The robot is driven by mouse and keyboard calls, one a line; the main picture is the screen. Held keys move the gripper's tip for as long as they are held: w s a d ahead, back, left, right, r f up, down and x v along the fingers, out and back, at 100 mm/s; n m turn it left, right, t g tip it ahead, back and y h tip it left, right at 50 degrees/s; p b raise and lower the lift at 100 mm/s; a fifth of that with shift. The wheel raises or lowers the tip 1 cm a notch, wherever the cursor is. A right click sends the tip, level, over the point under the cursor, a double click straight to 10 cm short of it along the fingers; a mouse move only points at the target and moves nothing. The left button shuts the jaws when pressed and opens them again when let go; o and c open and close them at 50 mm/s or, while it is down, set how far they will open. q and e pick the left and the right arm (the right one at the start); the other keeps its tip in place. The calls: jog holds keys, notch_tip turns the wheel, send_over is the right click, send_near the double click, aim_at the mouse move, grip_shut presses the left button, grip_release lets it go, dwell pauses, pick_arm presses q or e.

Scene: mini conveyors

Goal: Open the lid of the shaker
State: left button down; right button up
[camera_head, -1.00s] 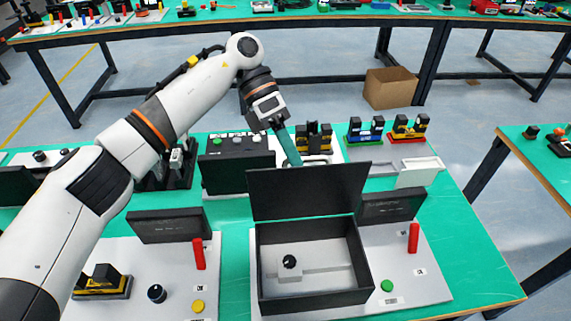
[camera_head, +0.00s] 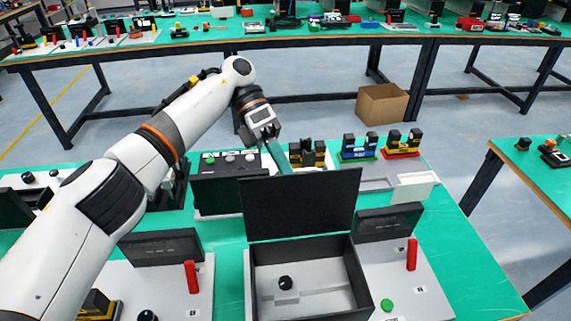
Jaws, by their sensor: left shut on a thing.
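The shaker (camera_head: 363,275) is an open-topped black box, in the head view at the lower centre. Its black lid (camera_head: 300,205) stands up at the back edge, so the box's pale inside and a black knob (camera_head: 285,283) show. My left gripper (camera_head: 271,138) is just above and behind the lid's top edge. It is shut on a slim teal bar (camera_head: 281,158) that runs down behind the lid. The bar's lower end is hidden, and I cannot tell whether it touches the lid. My right gripper is not in view.
Grey panels with red levers (camera_head: 411,254) flank the shaker. A black box with buttons (camera_head: 228,178) is left of the lid; coloured clamp-like parts (camera_head: 360,146) and a white tray (camera_head: 412,187) are behind it. A cardboard box (camera_head: 383,104) is on the floor.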

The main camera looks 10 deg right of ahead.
pick_arm(q)
jog(key=c, duration=1.5)
grip_release()
jog(key=shift+w+a+f, duration=0.1)
jog(key=shift+a+f, duration=0.2)
jog(key=shift+f, duration=0.45)
jog(key=shift+r, duration=0.15)
notch_tip(320, 180, up, 10)
jog(key=shift+d+r+p, duration=0.1)
jog(key=shift+d+p, duration=0.05)
jog(key=shift+p, duration=0.2)
